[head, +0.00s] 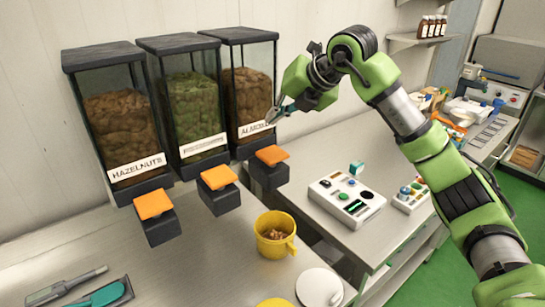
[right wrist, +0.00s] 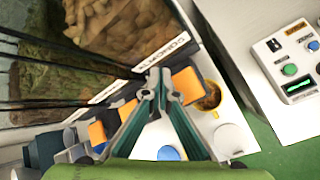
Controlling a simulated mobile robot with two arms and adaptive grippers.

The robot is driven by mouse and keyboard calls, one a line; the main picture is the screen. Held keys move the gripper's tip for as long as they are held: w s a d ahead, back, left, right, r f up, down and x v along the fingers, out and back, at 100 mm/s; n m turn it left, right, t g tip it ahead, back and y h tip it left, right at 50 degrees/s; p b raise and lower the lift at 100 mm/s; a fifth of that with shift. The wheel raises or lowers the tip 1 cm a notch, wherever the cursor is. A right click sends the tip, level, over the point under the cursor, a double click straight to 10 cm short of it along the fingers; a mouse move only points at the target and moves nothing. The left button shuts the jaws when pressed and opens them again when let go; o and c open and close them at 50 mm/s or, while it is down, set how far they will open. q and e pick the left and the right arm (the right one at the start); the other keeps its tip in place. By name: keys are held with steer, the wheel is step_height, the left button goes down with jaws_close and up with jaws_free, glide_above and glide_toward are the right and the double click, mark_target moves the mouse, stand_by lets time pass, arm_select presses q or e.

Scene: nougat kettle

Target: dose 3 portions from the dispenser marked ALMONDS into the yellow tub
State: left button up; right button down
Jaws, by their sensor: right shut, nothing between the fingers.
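The ALMONDS dispenser (head: 247,85) is the right one of three on the wall, with brown nuts behind its clear front. Its orange lever (head: 272,155) sits on a dark block below; the label is partly covered by my gripper. The yellow tub (head: 275,247) stands upright on the bench below that lever and holds some brown pieces. My right gripper (head: 272,118) is shut and empty in front of the label, above the lever. In the right wrist view its fingertips (right wrist: 160,76) meet beside the lever (right wrist: 186,84), with the tub (right wrist: 211,101) beyond. My left gripper is out of view.
The HAZELNUTS dispenser (head: 122,125) and a green-filled dispenser (head: 190,105) hang to the left, each with an orange lever. A white button box (head: 345,197) stands on the right counter. A white round lid (head: 319,288) and tools (head: 70,285) lie at the front.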

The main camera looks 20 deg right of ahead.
steer(key=b, duration=0.3)
glide_above(271, 152)
steer(key=f, duration=0.3)
steer(key=s+f, duration=0.1)
steer(key=f, duration=0.1)
steer(key=shift+d+f, duration=0.25)
steer(key=shift+d, duration=0.05)
steer(key=shift+f+b, duration=0.55)
steer(key=shift+f+b, duration=0.4)
steer(key=shift+f+b, duration=0.8)
steer(key=shift+f, duration=0.35)
stand_by(1.0)
steer(key=shift+r, duration=0.1)
steer(key=shift+r+p, duration=1)
steer(key=shift+r, duration=0.4)
